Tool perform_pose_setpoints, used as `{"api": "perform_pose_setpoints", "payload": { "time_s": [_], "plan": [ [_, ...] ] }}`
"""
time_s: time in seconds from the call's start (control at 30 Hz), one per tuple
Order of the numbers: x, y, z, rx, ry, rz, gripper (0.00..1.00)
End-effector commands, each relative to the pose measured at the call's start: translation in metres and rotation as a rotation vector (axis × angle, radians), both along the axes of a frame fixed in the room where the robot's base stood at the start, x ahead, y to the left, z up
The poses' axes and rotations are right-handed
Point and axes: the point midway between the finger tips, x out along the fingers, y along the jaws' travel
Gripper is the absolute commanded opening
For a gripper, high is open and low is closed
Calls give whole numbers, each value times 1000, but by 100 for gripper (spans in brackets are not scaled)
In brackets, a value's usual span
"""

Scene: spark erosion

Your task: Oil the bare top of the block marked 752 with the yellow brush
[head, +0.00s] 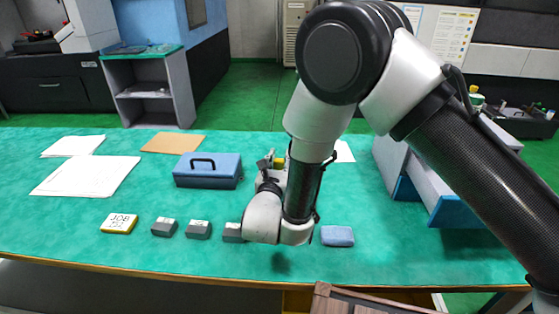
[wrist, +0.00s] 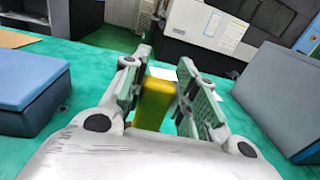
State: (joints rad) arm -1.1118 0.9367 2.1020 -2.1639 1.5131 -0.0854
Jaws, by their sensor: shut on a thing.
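My gripper (head: 272,163) is beyond my wrist in the head view, above the green table. In the wrist view my gripper (wrist: 166,85) is shut on the yellow brush (wrist: 153,103), whose yellow part stands between the fingers. A bit of the yellow brush (head: 280,161) also shows in the head view; its bristles cannot be made out. Three grey blocks, a left one (head: 164,227), a middle one (head: 198,230) and a right one (head: 232,233), stand in a row near the front edge. Their markings are too small to read, and my arm partly covers the right one.
A yellow JOB block (head: 118,224) stands left of the grey blocks. A blue pad-like block (head: 337,236) lies right of my arm. A blue toolbox (head: 207,171) stands behind the row, with papers (head: 87,176) to its left. A grey-blue unit (head: 433,185) stands at right.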

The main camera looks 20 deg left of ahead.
Motion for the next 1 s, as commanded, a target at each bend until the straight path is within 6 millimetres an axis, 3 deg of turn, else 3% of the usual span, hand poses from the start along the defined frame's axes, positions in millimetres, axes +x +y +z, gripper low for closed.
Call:
{"api": "perform_pose_setpoints", "payload": {
  "time_s": [1.0],
  "plan": [
    [0, 0, -7, 0, 0, 0, 5]
  ]
}}
